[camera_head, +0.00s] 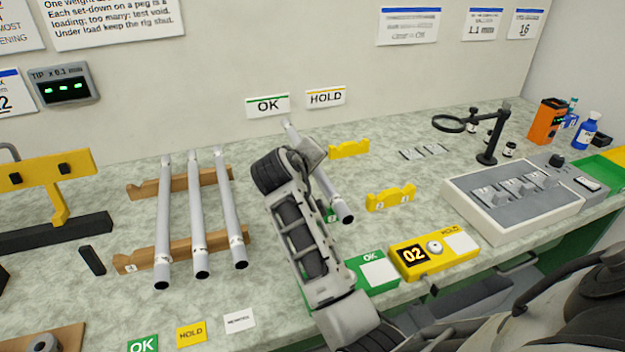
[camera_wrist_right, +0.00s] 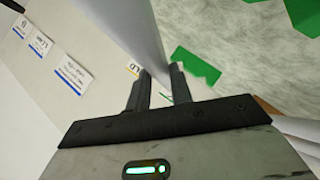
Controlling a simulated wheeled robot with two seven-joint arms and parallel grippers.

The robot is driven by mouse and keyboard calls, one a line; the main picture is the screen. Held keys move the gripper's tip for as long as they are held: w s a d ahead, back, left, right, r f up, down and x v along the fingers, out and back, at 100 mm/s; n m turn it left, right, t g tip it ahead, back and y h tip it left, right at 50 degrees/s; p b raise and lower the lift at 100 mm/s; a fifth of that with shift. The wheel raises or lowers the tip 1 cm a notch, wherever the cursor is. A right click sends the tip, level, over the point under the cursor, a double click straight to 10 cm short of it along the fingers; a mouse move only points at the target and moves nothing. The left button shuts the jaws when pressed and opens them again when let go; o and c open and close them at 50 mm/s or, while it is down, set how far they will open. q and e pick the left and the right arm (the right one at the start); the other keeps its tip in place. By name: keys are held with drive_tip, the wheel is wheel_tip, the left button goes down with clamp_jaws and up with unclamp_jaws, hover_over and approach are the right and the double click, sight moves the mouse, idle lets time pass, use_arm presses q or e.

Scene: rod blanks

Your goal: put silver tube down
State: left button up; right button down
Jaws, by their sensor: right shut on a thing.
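The silver tube (camera_head: 332,190) is in my right gripper (camera_head: 308,152), near the middle of the bench. It points from the wall toward the bench front, its dark open end nearest the front. A green rest (camera_head: 331,215) shows partly beside its near end, mostly hidden by my arm. I cannot tell whether the tube touches it. In the right wrist view the tube (camera_wrist_right: 135,35) runs between the two fingertips (camera_wrist_right: 160,78), and a green rest (camera_wrist_right: 195,67) lies beyond. My left gripper is not in view.
Three more silver tubes (camera_head: 197,225) lie on wooden rests (camera_head: 137,262) to the left. Yellow rests (camera_head: 391,198) stand empty to the right. A green OK box (camera_head: 372,272) and yellow HOLD counter (camera_head: 433,255) sit at the front. A grey tray (camera_head: 525,200) and magnifier (camera_head: 489,145) are farther right.

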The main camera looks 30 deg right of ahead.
drive_tip(key=shift+w+d+f, duration=0.1)
drive_tip(key=shift+d+f, duration=0.3)
drive_tip(key=shift+f, duration=0.1)
drive_tip(key=f, duration=0.3)
drive_tip(key=shift+w+d+f, duration=0.1)
drive_tip(key=shift+d+f, duration=0.2)
drive_tip(key=shift+f, duration=0.1)
drive_tip(key=c, duration=1.3)
unclamp_jaws()
drive_tip(key=shift+o, duration=0.2)
